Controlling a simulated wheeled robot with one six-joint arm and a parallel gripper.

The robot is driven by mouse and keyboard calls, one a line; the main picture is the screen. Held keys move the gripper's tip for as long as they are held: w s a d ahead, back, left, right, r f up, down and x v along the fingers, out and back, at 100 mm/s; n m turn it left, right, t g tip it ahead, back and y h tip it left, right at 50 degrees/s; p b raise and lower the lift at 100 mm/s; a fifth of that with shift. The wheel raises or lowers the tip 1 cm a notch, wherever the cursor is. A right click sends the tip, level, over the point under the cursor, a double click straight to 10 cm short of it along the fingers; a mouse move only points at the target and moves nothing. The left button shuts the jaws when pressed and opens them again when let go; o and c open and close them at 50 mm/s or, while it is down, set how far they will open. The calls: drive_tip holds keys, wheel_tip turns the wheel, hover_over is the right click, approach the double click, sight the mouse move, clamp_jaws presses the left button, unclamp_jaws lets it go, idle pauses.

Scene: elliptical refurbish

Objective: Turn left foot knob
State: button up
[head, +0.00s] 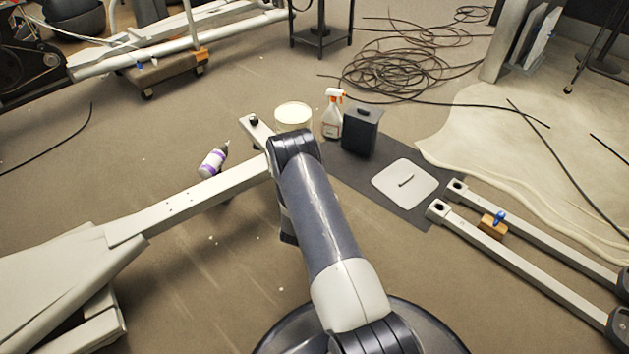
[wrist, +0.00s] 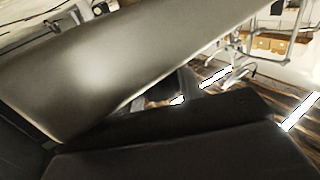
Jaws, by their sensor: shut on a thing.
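The pale elliptical frame's long beam (head: 190,202) runs from the lower left to a crossbar (head: 256,130) in the head view. A black knob (head: 254,119) shows at the crossbar's far end. The crossbar's near end is behind my arm. My gripper is mostly hidden there too, with a dark part below the beam. In the wrist view, a grey frame bar (wrist: 130,60) fills the upper left, close over my dark gripper (wrist: 178,101). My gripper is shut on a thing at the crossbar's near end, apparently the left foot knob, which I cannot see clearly.
A purple-white bottle (head: 213,162) lies beyond the beam. A round tub (head: 293,116), a spray bottle (head: 333,114) and a black container (head: 361,132) stand near a dark mat (head: 345,175). Pale rails (head: 500,250) lie at right. Cables (head: 410,65) coil behind.

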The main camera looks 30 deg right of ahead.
drive_tip(key=m+g+h, duration=0.4)
drive_tip(key=g, duration=0.1)
drive_tip(key=shift+a+m+g, duration=0.1)
drive_tip(key=shift+m+g, duration=0.2)
drive_tip(key=m+g+h, duration=0.1)
drive_tip(key=m+g, duration=0.1)
drive_tip(key=g, duration=0.1)
drive_tip(key=m+g, duration=0.2)
drive_tip(key=g, duration=0.1)
drive_tip(key=shift+h, duration=0.4)
drive_tip(key=shift+m+g, duration=0.3)
drive_tip(key=shift+g, duration=0.3)
drive_tip(key=o, duration=1)
drive_tip(key=a+p, duration=0.2)
drive_tip(key=a, duration=0.8)
drive_tip(key=shift+s+a, duration=0.15)
drive_tip(key=shift+a, duration=0.1)
